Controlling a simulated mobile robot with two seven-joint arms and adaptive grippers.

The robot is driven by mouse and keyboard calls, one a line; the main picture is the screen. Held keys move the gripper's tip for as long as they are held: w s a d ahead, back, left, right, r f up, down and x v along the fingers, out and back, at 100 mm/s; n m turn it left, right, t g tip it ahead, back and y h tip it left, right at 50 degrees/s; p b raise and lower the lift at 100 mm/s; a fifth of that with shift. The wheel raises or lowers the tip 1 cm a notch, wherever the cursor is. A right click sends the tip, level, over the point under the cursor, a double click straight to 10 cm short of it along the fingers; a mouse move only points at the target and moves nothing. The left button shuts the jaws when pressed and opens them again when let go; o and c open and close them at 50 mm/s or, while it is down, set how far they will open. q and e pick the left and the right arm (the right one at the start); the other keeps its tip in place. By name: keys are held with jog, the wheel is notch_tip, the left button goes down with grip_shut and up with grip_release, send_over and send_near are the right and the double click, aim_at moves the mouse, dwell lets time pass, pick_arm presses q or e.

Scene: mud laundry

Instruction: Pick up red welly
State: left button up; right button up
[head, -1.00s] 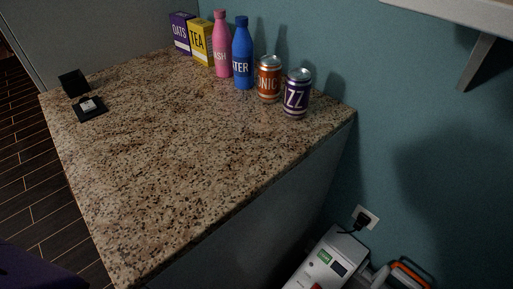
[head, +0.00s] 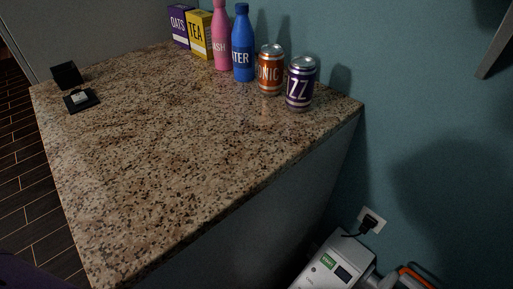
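No red welly shows in the head view. Neither of my grippers is in the picture, so I cannot see their state. The granite countertop (head: 170,160) fills the middle of the view, and no boot stands on it.
A purple oats box (head: 181,27), yellow tea box (head: 199,35), pink bottle (head: 222,40), blue bottle (head: 243,48), orange can (head: 270,72) and purple can (head: 300,85) line the wall. A white appliance (head: 332,264) stands below, near a wall socket (head: 371,220).

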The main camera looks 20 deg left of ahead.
grip_shut()
dwell(0.5)
